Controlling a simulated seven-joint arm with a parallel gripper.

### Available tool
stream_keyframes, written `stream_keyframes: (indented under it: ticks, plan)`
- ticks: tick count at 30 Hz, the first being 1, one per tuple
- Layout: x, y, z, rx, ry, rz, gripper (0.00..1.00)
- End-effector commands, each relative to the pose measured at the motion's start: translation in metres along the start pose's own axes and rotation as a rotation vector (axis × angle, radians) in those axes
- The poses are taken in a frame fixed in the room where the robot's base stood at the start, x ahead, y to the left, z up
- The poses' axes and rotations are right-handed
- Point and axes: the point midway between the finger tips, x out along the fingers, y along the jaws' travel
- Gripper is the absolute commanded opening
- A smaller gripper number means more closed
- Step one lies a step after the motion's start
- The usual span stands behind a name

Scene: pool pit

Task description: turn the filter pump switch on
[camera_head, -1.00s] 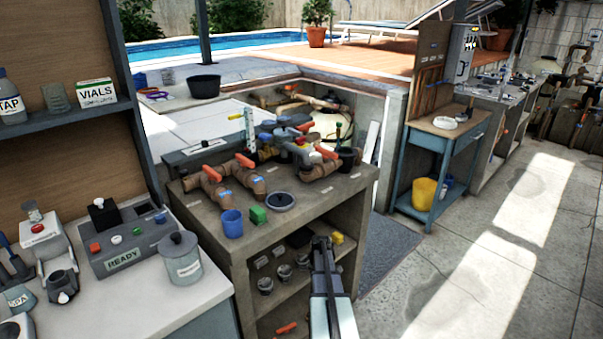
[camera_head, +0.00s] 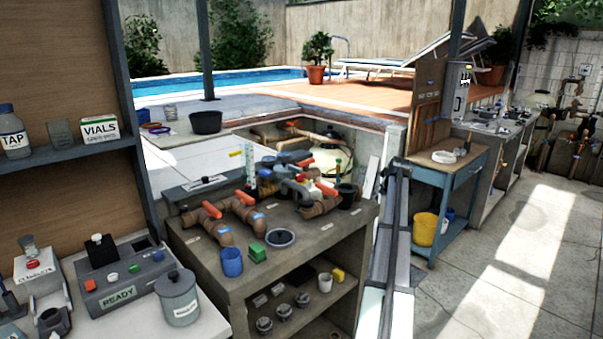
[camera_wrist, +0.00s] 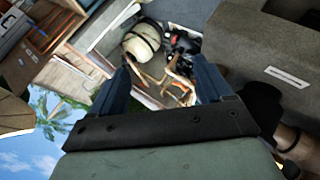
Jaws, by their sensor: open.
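I cannot pick out the filter pump switch for certain in either view. A grey upright box (camera_head: 458,88) with small markings stands at the back right, above the blue bench; its details are too small to read. In the wrist view, a cream tank (camera_wrist: 141,43) and dark pump-like equipment (camera_wrist: 182,46) with brown pipes lie in the pit beyond my fingers. My gripper (camera_wrist: 163,78) is open and empty, its two blue-grey fingers apart and touching nothing that I can see.
A blue bench (camera_head: 474,173) with a yellow bucket (camera_head: 425,229) stands right. The paved floor (camera_head: 500,270) at right is clear.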

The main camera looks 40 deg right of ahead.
Motion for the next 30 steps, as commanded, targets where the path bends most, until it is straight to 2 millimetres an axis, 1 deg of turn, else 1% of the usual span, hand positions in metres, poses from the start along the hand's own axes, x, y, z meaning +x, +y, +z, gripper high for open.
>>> stream_keyframes:
  ticks: [1, 2, 3, 5, 6, 8, 9, 11, 12, 13, 15, 18, 21, 23, 25, 30]
  plan:
    - [-0.010, -0.002, -0.038, 0.029, 0.014, -0.058, 0.79]
    - [-0.017, -0.006, -0.058, 0.050, 0.019, -0.097, 0.79]
    - [-0.027, -0.012, -0.083, 0.079, 0.021, -0.149, 0.79]
    - [-0.045, -0.022, -0.120, 0.118, 0.018, -0.227, 0.79]
    - [-0.059, -0.028, -0.144, 0.143, 0.012, -0.279, 0.79]
    - [-0.080, -0.039, -0.178, 0.176, 0.000, -0.355, 0.79]
    - [-0.095, -0.045, -0.199, 0.195, -0.011, -0.402, 0.79]
    - [-0.117, -0.055, -0.226, 0.219, -0.032, -0.467, 0.79]
    - [-0.132, -0.060, -0.241, 0.233, -0.047, -0.504, 0.79]
    - [-0.141, -0.065, -0.252, 0.242, -0.058, -0.531, 0.79]
    - [-0.162, -0.073, -0.271, 0.260, -0.083, -0.582, 0.79]
    - [-0.184, -0.081, -0.289, 0.274, -0.111, -0.630, 0.79]
    - [-0.194, -0.086, -0.298, 0.282, -0.128, -0.655, 0.79]
    - [-0.195, -0.089, -0.299, 0.283, -0.133, -0.662, 0.79]
    - [-0.192, -0.092, -0.299, 0.284, -0.135, -0.664, 0.79]
    - [-0.174, -0.107, -0.298, 0.284, -0.135, -0.664, 0.79]
